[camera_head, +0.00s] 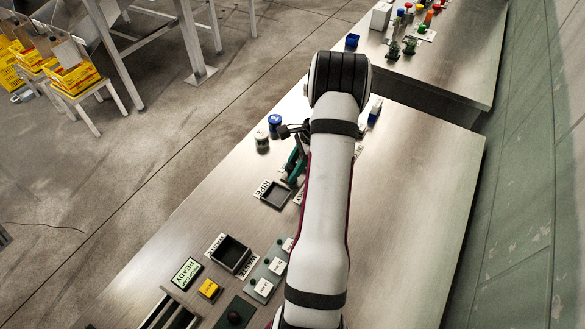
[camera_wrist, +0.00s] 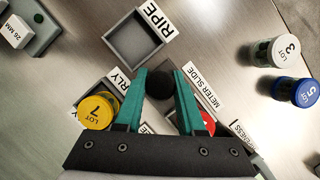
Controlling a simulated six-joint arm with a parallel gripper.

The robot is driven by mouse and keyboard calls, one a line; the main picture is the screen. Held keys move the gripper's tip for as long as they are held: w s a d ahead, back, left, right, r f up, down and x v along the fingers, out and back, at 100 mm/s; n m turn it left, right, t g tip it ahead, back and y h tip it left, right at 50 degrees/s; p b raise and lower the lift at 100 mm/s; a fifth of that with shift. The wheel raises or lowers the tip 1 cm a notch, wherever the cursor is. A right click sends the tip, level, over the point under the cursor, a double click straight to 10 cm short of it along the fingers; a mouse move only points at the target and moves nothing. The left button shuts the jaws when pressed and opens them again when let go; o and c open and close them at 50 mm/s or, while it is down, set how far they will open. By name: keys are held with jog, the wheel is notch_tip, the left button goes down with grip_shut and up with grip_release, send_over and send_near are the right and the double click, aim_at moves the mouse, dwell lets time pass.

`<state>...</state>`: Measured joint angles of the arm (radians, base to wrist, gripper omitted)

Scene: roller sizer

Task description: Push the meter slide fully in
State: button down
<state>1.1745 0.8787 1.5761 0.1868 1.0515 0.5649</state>
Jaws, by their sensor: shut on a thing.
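In the wrist view, the METER SLIDE label (camera_wrist: 201,88) lies just right of my gripper (camera_wrist: 160,80). The teal fingers are shut on a round black knob (camera_wrist: 158,86) beside that label. The slide body under the knob is mostly hidden by the fingers and palm, so I cannot tell how far in it sits. In the head view, my gripper (camera_head: 294,163) is partly hidden behind my own arm, and the knob cannot be made out there.
A grey RIPE tray (camera_wrist: 112,37) lies ahead of the fingers. A yellow LOT 7 jar (camera_wrist: 97,111) is close at left, a red object (camera_wrist: 208,123) close at right. White LOT 3 (camera_wrist: 262,53) and blue LOT 5 (camera_wrist: 284,89) jars stand farther right. A WASTE tray (camera_head: 216,262) is nearer the front.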

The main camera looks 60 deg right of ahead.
dwell(0.4)
jog(key=d, duration=1)
jog(key=shift+d, duration=0.35)
jog(key=c, duration=0.5)
grip_release()
jog(key=shift+r, duration=0.1)
jog(key=v, duration=1.2)
